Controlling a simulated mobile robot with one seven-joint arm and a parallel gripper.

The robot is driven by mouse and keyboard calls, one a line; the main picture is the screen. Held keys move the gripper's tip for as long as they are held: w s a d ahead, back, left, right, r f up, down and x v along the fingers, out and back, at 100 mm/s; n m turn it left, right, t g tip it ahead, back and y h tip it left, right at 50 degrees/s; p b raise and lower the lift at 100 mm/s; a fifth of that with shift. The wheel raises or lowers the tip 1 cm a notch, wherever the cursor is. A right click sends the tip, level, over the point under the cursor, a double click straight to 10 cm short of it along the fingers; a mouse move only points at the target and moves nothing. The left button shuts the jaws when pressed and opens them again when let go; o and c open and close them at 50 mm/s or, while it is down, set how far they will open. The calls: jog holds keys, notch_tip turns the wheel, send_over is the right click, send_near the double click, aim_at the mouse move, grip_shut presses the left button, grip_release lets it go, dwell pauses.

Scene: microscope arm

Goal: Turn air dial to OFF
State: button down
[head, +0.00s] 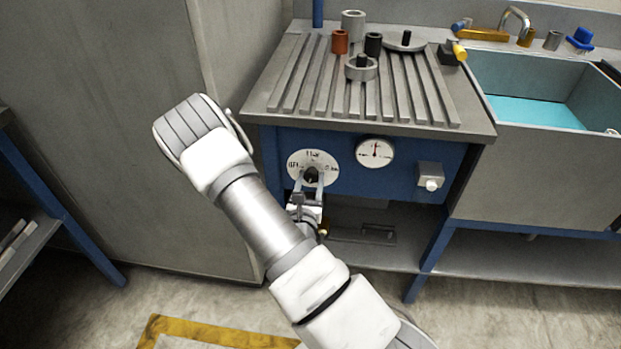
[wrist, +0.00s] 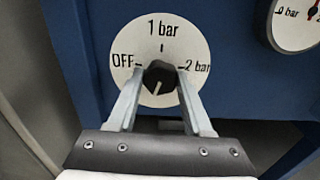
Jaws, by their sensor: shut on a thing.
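The air dial is a round white plate (head: 297,161) on the blue front panel, marked OFF at left, 1 bar at top and 2 bar at right. In the wrist view the plate (wrist: 190,45) faces me. Its black knob (wrist: 158,74) sits at the centre, with a pale line on its lower part slanting down and slightly left. My gripper (wrist: 160,80) is shut on the knob, one finger on each side. In the head view my gripper (head: 310,186) reaches the dial from below and partly covers it.
The ribbed bench top (head: 290,98) above holds several metal parts. A sink (head: 540,150) stands at right. A grey cabinet (head: 110,120) stands close at left.

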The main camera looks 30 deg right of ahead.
jog(key=n+p, duration=0.3)
jog(key=shift+r, duration=0.25)
jog(key=n+p, duration=0.4)
jog(key=shift+n, duration=0.4)
jog(key=n+p, duration=0.3)
jog(key=shift+f, duration=0.1)
jog(key=shift+f+n+p, duration=0.1)
jog(key=shift+n+p, duration=0.8)
jog(key=shift+n, duration=1.2)
jog(key=shift+c, duration=1.6)
grip_release()
